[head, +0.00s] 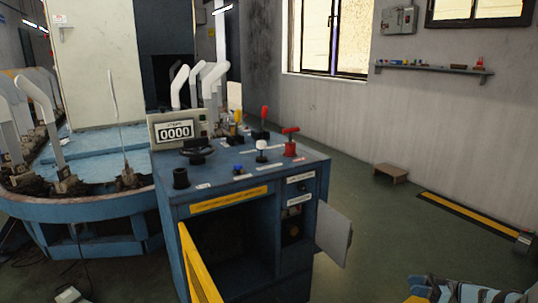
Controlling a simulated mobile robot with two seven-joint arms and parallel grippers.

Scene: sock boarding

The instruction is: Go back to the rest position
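My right gripper (440,291) shows only in part at the bottom right edge of the head view. It is over the green floor, to the right of the blue control console and apart from it. Its fingers are mostly cut off by the frame, so I cannot tell whether it is open or shut, or whether it holds anything. My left gripper is not in view.
The blue control console (262,190) stands in the middle, with levers, knobs and a counter (175,131) reading 0000. Its yellow-edged door (196,265) and grey door (333,232) stand open. A boarding machine (95,205) with white forms is left. Floor at right is mostly clear.

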